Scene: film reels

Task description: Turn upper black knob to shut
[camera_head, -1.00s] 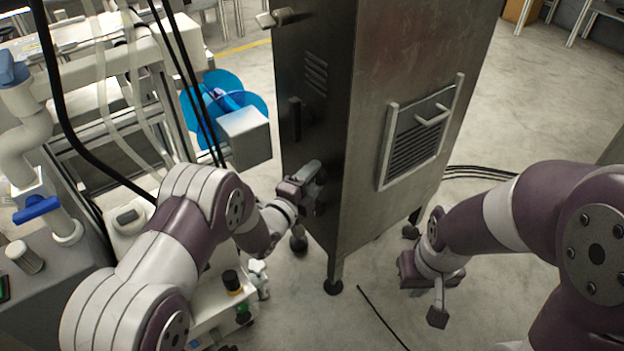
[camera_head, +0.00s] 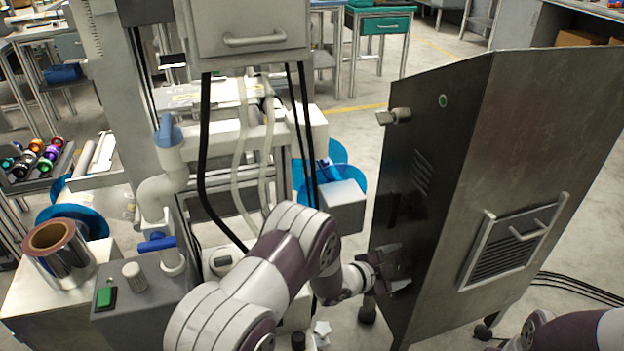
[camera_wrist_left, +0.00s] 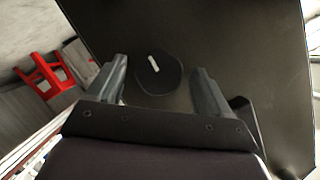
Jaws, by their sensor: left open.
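The dark front face of the metal cabinet (camera_head: 430,140) stands right of centre in the head view. My left gripper (camera_head: 397,268) is at the lower part of this face. In the left wrist view, a round black knob (camera_wrist_left: 150,84) with a short white mark shows on the dark panel. My open left gripper (camera_wrist_left: 160,92) has one finger on each side of the knob, with gaps between. I cannot tell whether this is the upper knob. In the head view the gripper hides the knob. My right arm shows only at the bottom right edge, its gripper out of view.
A white machine with pipes and a blue valve handle (camera_head: 157,243) stands left of my left arm. Black cables (camera_head: 206,150) hang near it. A vented hatch (camera_head: 512,240) with a handle is on the cabinet's side. A red stool (camera_wrist_left: 42,75) shows in the wrist view.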

